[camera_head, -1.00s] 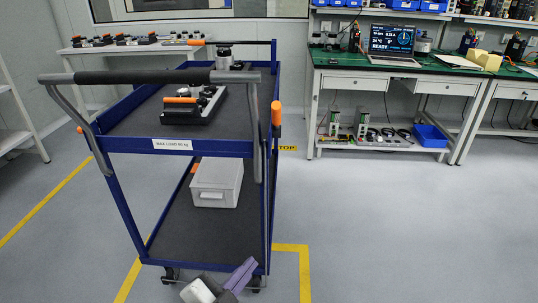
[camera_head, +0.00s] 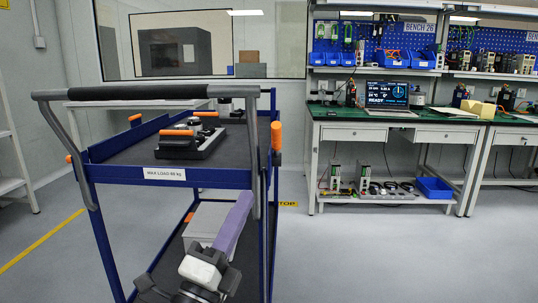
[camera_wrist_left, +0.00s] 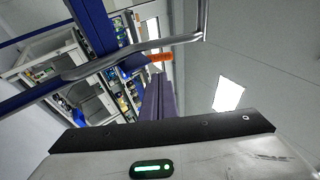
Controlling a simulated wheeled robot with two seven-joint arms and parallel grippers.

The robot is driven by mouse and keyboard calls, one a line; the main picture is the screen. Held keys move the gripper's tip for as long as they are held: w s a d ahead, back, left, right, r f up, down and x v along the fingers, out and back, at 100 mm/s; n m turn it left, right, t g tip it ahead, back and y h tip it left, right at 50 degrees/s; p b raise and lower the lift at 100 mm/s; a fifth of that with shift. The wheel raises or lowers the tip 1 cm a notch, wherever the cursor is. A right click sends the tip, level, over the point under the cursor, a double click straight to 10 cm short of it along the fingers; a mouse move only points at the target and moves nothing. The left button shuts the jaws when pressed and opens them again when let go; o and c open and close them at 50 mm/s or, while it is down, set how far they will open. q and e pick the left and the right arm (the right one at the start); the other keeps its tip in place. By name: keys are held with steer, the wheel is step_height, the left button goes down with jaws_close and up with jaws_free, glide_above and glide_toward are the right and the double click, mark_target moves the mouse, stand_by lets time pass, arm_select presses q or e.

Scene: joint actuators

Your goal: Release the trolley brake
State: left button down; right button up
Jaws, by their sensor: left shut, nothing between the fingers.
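The trolley (camera_head: 118,172) has a blue frame, two dark shelves, a grey tube handle with a black grip (camera_head: 150,92) and a "MAX LOAD" label on its near edge. An orange-topped lever (camera_head: 277,137) stands upright at its near right post. An orange part by the handle tube also shows in the wrist view (camera_wrist_left: 160,57). My left gripper (camera_head: 246,196), with purple fingers pressed together and empty, points up below the upper shelf, left of and lower than the lever. Its fingers show in the wrist view (camera_wrist_left: 158,98), apart from the orange part. My right gripper is out of view.
A dark device with orange parts (camera_head: 200,143) sits on the upper shelf. A grey box (camera_head: 205,222) on the lower shelf is partly hidden by my gripper. A workbench (camera_head: 360,119) with a laptop stands at the back right. The floor right of the trolley is clear.

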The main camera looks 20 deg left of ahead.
mark_target(275, 141)
arm_select(q)
steer(key=x, duration=1.2)
steer(key=shift+w+d+r, duration=0.1)
steer(key=shift+w+r, duration=0.05)
steer(key=shift+w, duration=0.2)
steer(key=shift+w+r+b, duration=0.15)
steer(key=shift+w+b, duration=0.15)
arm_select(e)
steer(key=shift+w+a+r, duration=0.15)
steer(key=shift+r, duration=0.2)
